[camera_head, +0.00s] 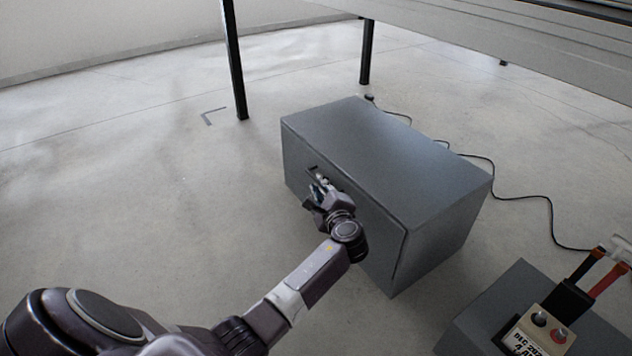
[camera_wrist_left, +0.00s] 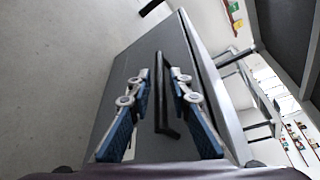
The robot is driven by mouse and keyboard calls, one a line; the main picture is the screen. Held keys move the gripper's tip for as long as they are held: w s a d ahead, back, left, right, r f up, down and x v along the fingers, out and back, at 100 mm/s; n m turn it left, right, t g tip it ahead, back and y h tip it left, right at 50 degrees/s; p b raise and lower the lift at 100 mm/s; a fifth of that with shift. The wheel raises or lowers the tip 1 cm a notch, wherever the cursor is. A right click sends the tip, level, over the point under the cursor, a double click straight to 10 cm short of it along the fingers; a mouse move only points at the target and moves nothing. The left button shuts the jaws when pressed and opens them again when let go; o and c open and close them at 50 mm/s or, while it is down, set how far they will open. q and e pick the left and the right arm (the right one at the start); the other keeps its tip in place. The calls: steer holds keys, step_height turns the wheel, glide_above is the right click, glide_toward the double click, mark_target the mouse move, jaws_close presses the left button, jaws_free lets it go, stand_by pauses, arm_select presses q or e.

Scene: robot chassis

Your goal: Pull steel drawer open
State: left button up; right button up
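The grey steel drawer box (camera_head: 390,165) stands on the floor in the middle of the head view. Its front panel (camera_head: 375,245) sits against the body with a thin dark seam along the edge, and looks closed. In the left wrist view, a dark bar handle (camera_wrist_left: 161,85) stands out from the front panel (camera_wrist_left: 120,75). My left gripper (camera_head: 321,184) is at the handle, partly hiding it in the head view. In the left wrist view its two blue-padded fingers (camera_wrist_left: 160,76) are open, one on each side of the handle, with visible gaps to it. My right gripper does not show.
A second grey box (camera_head: 500,300) stands at the lower right, with a device with red and black leads (camera_head: 540,330) on it. A black cable (camera_head: 550,215) runs on the floor behind. Table legs (camera_head: 234,60) stand behind. The floor to the left is clear.

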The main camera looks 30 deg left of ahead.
mark_target(316, 179)
arm_select(q)
steer(key=b+x, duration=0.1)
steer(key=x, duration=0.1)
steer(key=b+x, duration=0.1)
steer(key=x, duration=0.1)
steer(key=shift+d+f, duration=0.1)
steer(key=shift+f, duration=0.15)
steer(key=shift+b+x, duration=0.6)
steer(key=shift+x, duration=0.25)
steer(key=shift+r, duration=0.2)
steer(key=shift+c, duration=0.7)
jaws_close()
